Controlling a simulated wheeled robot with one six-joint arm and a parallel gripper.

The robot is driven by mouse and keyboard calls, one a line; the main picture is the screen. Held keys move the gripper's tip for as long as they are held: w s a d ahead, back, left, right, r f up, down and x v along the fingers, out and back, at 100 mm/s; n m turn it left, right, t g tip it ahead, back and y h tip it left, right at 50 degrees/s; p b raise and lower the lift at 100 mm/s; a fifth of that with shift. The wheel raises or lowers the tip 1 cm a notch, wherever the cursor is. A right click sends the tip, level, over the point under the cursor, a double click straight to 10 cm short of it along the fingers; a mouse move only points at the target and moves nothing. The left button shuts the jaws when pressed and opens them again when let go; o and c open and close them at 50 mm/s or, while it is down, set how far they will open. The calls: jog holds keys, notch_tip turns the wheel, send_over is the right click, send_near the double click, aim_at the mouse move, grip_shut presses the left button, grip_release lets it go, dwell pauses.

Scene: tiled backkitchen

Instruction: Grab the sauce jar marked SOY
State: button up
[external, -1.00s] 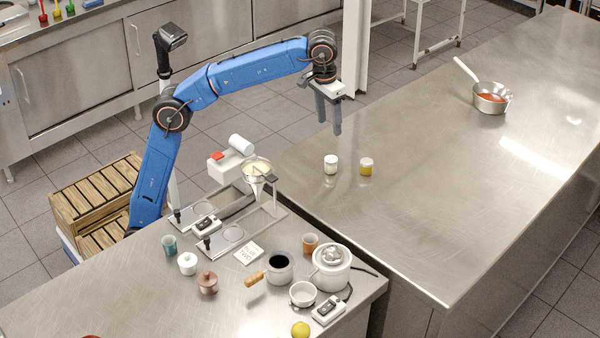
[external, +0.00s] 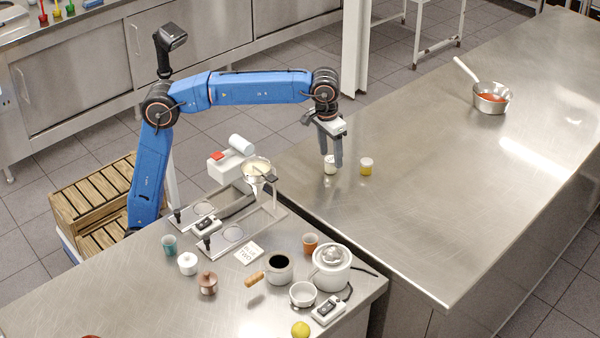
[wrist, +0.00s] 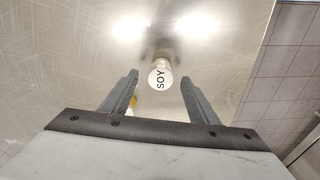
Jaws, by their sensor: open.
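The sauce jar marked SOY (wrist: 160,76) shows in the wrist view as a white round lid with black letters, ahead of and between my two fingers. In the external view the same white-lidded jar (external: 330,168) stands upright on the steel counter, partly hidden by a finger. My gripper (external: 331,160) points down just over this jar, fingers apart and holding nothing; in the wrist view the open gripper (wrist: 161,83) shows the lid in its gap. I cannot tell whether the fingertips reach below the lid.
A yellow jar (external: 366,167) stands close to the right of the SOY jar in the external view. A pan with red sauce (external: 490,98) is far back on the counter (external: 450,200). The near bench (external: 120,300) holds cups, pots and a funnel stand. The counter's middle is clear.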

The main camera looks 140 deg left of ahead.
jog(key=shift+a+f, duration=0.15)
jog(key=shift+f, duration=1.25)
jog(key=c, duration=1.2)
jog(key=shift+r, duration=0.1)
